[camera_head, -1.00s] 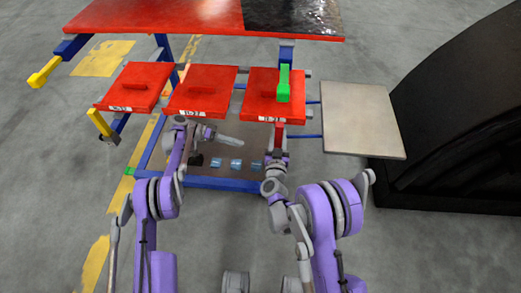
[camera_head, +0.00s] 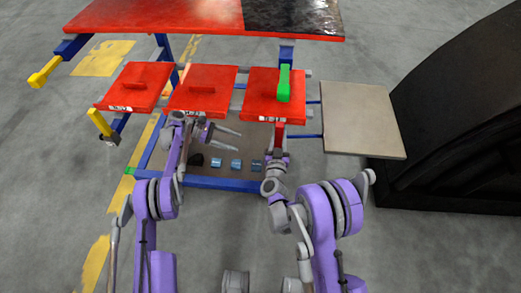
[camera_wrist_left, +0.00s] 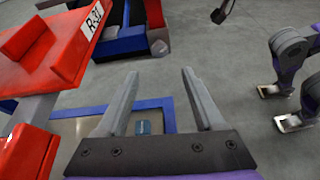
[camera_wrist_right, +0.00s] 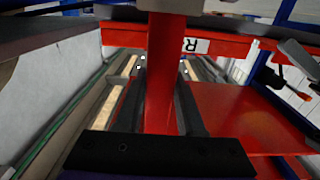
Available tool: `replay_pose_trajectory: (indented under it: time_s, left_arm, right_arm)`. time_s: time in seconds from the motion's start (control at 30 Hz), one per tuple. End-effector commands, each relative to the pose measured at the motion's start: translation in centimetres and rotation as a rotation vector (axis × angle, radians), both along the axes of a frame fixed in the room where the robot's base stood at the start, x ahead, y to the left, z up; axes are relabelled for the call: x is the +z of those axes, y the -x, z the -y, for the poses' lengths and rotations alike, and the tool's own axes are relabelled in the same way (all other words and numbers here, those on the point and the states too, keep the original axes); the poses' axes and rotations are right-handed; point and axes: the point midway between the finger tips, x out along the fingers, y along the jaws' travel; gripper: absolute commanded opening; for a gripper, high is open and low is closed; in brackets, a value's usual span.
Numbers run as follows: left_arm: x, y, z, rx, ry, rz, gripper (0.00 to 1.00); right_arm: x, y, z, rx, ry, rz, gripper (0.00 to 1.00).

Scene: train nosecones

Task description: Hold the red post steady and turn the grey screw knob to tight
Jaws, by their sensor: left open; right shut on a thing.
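The red post (camera_wrist_right: 160,85) runs upright through the middle of the right wrist view, under the right-hand red panel (camera_head: 275,90). My right gripper (camera_head: 279,154) is shut on the post, with one finger on each side of it. In the head view the post (camera_head: 279,133) shows just above that gripper. My left gripper (camera_head: 236,140) is open and empty, left of the post and apart from it. Its spread fingers (camera_wrist_left: 155,75) also show in the left wrist view, with nothing between them. I cannot make out the grey screw knob in any view.
Several small blue pieces (camera_head: 235,163) lie on the brown lower shelf (camera_head: 225,174) inside the blue frame. A green handle (camera_head: 284,84) stands on the right-hand panel. A pale board (camera_head: 362,118) is to the right. Grey floor is clear in front.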

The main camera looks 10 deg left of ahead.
Motion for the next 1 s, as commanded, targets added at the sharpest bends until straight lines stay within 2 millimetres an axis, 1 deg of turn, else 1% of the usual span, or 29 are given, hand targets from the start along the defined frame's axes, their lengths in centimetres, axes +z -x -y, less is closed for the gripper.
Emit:
replay_pose_trajectory:
  time_s: [0.13,0.27,0.6,0.7,0.8,1.0]
  left_arm:
    - [-0.1,0.0,0.3,0.022,-0.001,-0.058,0.69]
    - [-0.7,0.0,1.7,0.025,-0.001,-0.065,0.69]
    - [-3.3,0.1,7.9,0.022,0.0,-0.063,0.69]
    - [-3.8,0.0,9.3,0.023,-0.001,-0.062,0.69]
    - [-4.3,0.0,10.3,0.023,-0.001,-0.062,0.69]
    - [-4.6,0.0,11.1,0.025,-0.001,-0.061,0.69]
  right_arm:
    - [0.0,0.0,0.0,0.0,0.0,0.0,0.0]
    - [0.0,0.0,0.0,0.0,0.0,0.0,0.0]
    - [0.0,0.0,0.0,0.0,0.0,0.0,0.0]
    - [0.0,0.0,0.0,0.0,0.0,0.0,0.0]
    - [0.0,0.0,0.0,0.0,0.0,0.0,0.0]
    - [0.0,0.0,0.0,0.0,0.0,0.0,0.0]
